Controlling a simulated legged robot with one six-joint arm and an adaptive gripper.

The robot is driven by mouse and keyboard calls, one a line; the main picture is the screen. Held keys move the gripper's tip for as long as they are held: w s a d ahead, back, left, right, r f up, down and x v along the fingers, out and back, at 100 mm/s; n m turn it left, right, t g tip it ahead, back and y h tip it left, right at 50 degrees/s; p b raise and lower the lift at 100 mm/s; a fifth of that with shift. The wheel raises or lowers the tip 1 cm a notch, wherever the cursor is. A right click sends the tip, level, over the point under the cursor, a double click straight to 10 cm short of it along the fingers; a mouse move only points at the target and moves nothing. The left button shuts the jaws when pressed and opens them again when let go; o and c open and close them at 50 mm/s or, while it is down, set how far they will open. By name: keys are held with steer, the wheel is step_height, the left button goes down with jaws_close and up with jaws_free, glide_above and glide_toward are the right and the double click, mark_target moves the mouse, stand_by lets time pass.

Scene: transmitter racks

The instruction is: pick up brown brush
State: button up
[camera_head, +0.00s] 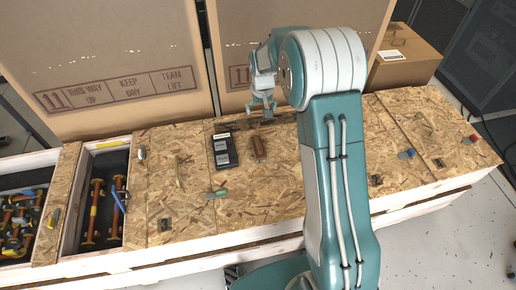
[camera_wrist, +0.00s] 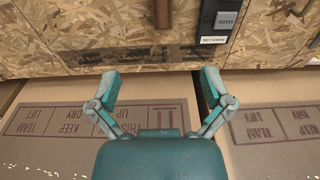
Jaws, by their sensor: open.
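A brown object that looks like the brush (camera_head: 258,147) lies on the chipboard top of the crate, just right of a black case. In the wrist view the brown brush (camera_wrist: 162,13) is cut off by the top edge, above the gap between the fingers. My gripper (camera_head: 262,108) is open and empty. It is over the back edge of the crate, behind the brush and apart from it. In the wrist view both fingers of my gripper (camera_wrist: 161,88) are spread wide with nothing between them.
The black case (camera_head: 225,150) is close beside the brush; it also shows in the wrist view (camera_wrist: 218,18). A green-handled tool (camera_head: 217,194) lies in front. Large cardboard boxes (camera_head: 105,60) stand behind. Open bins with tools (camera_head: 104,200) are at left. Chipboard around the brush is mostly clear.

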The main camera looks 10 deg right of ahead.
steer(key=g, duration=0.1)
glide_above(259, 142)
step_height(259, 142, down, 13)
steer(key=shift+w+f, duration=0.1)
step_height(259, 142, down, 5)
steer(key=shift+f, duration=0.2)
steer(key=shift+a+f, duration=0.15)
steer(key=shift+f, duration=1.25)
steer(key=shift+a+f, duration=0.1)
steer(key=shift+f, duration=1.25)
steer(key=shift+s, duration=0.2)
steer(key=c, duration=1.2)
